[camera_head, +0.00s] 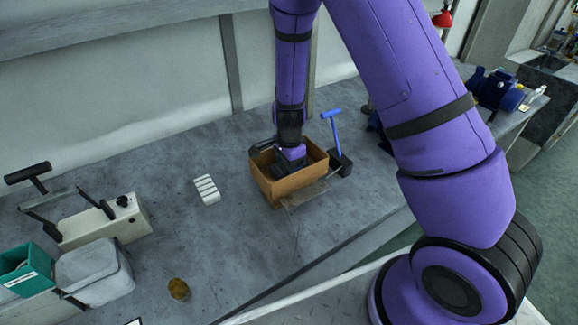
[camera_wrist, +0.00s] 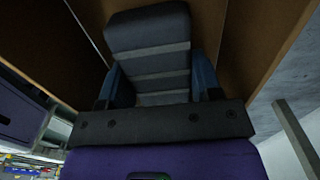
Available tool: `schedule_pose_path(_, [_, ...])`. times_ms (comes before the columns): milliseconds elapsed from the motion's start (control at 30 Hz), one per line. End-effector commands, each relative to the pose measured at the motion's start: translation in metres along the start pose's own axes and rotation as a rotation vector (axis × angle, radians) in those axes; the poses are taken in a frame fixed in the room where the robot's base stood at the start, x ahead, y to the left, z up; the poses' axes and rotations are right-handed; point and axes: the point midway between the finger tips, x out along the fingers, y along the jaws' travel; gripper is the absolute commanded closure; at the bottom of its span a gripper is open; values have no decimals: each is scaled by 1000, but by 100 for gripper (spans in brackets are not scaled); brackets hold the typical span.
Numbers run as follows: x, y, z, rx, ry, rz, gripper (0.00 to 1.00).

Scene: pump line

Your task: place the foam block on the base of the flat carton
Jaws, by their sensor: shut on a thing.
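The flat carton (camera_head: 287,187) is an open-topped brown cardboard box on the grey bench, in the middle of the head view. My gripper (camera_head: 289,163) reaches down from above into it. In the wrist view its two blue fingers are shut on the sides of the dark grey foam block (camera_wrist: 150,31), which has lighter bands across it. Brown carton walls (camera_wrist: 262,35) stand around the block. In the head view my gripper and the carton walls hide most of the block. I cannot tell whether its underside touches the carton's base.
A blue T-handled tool (camera_head: 334,128) on a dark foot stands close right of the carton. A white ribbed piece (camera_head: 206,189) lies to its left. A sealer-like device (camera_head: 105,222), a teal bin (camera_head: 25,270) and a brown round piece (camera_head: 178,289) are farther left. Bench around the ribbed piece is clear.

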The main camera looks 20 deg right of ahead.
Motion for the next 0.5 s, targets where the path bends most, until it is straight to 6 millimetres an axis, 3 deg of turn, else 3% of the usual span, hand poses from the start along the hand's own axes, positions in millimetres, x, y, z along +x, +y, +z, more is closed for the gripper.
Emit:
schedule_pose_path(400, [8, 0, 0, -1, 0, -1, 64])
schedule_pose_path(433, [7, 0, 0, -1, 0, -1, 35])
schedule_pose_path(500, [7, 0, 0, -1, 0, -1, 19])
